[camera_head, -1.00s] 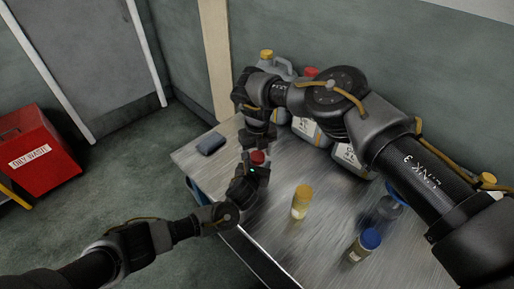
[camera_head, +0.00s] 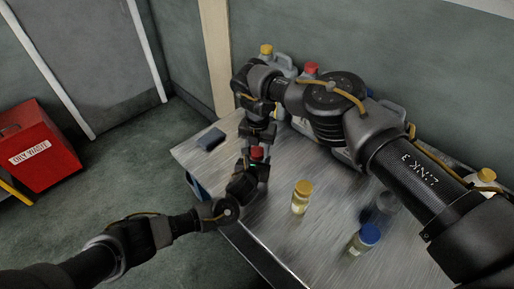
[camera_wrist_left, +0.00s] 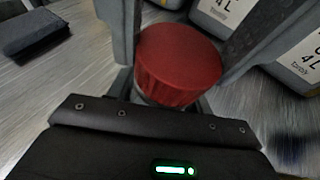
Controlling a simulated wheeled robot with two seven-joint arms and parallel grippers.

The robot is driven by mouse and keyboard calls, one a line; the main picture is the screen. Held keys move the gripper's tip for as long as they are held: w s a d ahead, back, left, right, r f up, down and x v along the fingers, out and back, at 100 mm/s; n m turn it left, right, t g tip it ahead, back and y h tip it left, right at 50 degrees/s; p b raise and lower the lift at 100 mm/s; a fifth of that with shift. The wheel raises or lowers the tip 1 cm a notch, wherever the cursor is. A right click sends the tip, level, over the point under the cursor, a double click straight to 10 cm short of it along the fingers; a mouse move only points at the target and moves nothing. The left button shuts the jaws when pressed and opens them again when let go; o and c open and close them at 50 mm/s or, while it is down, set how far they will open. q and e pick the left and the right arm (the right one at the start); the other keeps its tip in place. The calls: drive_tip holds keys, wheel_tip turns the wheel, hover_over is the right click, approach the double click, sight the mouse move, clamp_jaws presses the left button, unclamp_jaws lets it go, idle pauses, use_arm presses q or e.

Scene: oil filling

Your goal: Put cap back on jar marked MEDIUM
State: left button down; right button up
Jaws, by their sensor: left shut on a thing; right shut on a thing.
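A red cap (camera_head: 257,153) sits between my two grippers above the table's left part. In the left wrist view, the red cap (camera_wrist_left: 178,62) is large and a pale rim of the jar (camera_wrist_left: 150,98) shows just under it. My left gripper (camera_head: 255,166) is shut on this jar from below and in front. My right gripper (camera_head: 257,146) comes down from above and is shut on the red cap, with a grey finger on each side. The jar's body and label are mostly hidden, so I cannot read its marking or tell how firmly the cap is seated.
A yellow-capped jar (camera_head: 301,198) and a blue-capped jar (camera_head: 364,240) stand on the metal table (camera_head: 270,240). Several large jugs line the wall, one with a red lid (camera_head: 311,69). A dark blue-grey object (camera_head: 211,139) lies at the table's left end.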

drive_tip(key=m, duration=0.8)
drive_tip(key=o, duration=1.1)
drive_tip(key=shift+r, duration=2.25)
